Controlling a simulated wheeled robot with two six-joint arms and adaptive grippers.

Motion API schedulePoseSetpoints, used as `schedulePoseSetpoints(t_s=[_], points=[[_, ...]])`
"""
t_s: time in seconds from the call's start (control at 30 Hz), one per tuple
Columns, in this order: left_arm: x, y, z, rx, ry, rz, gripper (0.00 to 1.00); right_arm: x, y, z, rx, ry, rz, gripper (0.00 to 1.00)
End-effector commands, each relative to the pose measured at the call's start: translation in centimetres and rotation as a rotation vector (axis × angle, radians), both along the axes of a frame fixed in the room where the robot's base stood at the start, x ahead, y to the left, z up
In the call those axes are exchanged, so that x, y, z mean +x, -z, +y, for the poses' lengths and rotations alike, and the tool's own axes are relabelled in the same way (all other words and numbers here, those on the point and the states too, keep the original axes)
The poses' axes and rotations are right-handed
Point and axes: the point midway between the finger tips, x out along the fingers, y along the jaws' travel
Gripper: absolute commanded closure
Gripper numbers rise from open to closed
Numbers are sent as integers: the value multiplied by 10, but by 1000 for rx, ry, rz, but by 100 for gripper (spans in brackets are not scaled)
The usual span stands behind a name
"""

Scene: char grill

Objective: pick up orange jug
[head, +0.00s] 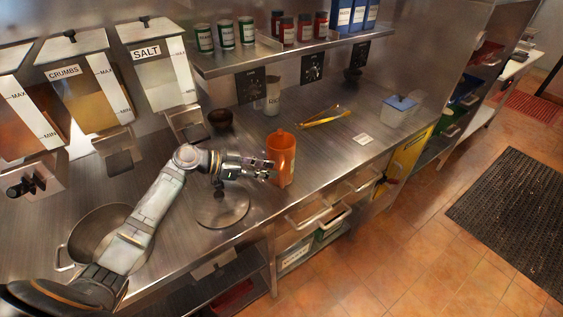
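The orange jug (281,148) stands upright on the steel counter near its front edge. My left gripper (269,169) reaches in from the left at the height of the jug's lower body. Its two fingers look spread apart, with the tips right at the jug's left side. I cannot tell whether they touch it. The fingertips hide a little of the jug's lower left side. My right gripper is not in view.
A round metal lid (222,210) lies just below my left gripper, and a metal pot (92,238) stands at the left. A dark bowl (221,118), a white-labelled container (272,100) and yellow tongs (324,117) are behind the jug.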

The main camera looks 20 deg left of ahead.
Motion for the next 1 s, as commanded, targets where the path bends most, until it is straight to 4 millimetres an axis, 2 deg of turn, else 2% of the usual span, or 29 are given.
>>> schedulePoseSetpoints(t_s=[0.03,0.1,0.2,0.27,0.4,0.53,0.8,1.0], points=[[1,0,-3,-2,0,1,74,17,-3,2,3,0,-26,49],[2,2,-4,0,1,2,74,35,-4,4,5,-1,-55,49],[3,2,-6,0,1,2,74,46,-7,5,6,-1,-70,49],[5,2,-10,-3,0,3,74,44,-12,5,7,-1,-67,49],[16,9,-27,-6,0,4,74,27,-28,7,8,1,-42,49],[25,20,-41,-4,0,3,74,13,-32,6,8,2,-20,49],[27,26,-44,1,2,2,74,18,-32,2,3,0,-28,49],[27,25,-44,1,1,2,100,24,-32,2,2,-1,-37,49]])
